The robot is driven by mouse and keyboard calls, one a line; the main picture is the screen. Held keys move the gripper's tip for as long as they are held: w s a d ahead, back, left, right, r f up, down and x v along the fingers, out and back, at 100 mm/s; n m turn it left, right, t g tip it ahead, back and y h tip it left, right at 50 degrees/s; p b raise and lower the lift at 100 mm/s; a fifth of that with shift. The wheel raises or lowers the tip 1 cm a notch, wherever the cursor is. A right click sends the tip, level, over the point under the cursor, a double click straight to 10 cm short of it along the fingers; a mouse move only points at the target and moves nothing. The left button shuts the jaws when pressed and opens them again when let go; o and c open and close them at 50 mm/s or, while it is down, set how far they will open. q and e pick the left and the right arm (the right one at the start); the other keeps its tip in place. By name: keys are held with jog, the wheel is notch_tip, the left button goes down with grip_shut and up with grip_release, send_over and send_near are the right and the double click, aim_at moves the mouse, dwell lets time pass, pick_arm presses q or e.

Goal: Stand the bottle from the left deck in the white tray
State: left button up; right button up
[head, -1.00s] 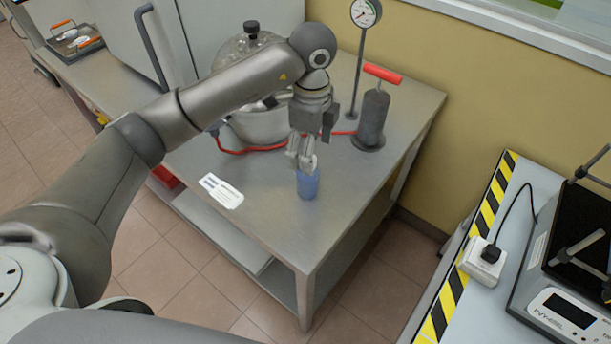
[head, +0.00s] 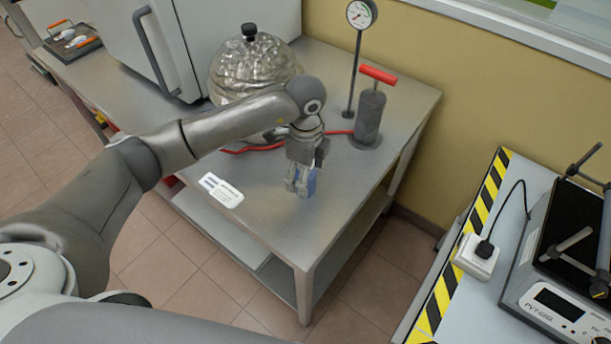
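A small blue item (head: 311,183), likely the bottle, stands on the steel deck (head: 262,222) near its front right part. It is mostly hidden behind my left gripper (head: 297,190). The fingers point down at the near left side of the blue item, low over the deck. I cannot tell whether they touch it or how far apart they are. A flat white piece (head: 221,190) with dark marks lies at the deck's front edge; I cannot tell whether it is a tray. No other white tray is clear. My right gripper is out of view.
A metal domed vessel (head: 252,68) stands behind my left arm, with a red hose (head: 240,151) along the deck. A red-handled pump (head: 370,112) and a gauge stand (head: 361,15) are behind the gripper. At right is a bench with a striped edge (head: 462,252).

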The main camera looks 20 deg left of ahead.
pick_arm(q)
jog(key=c, duration=1.1)
jog(key=shift+r, duration=0.15)
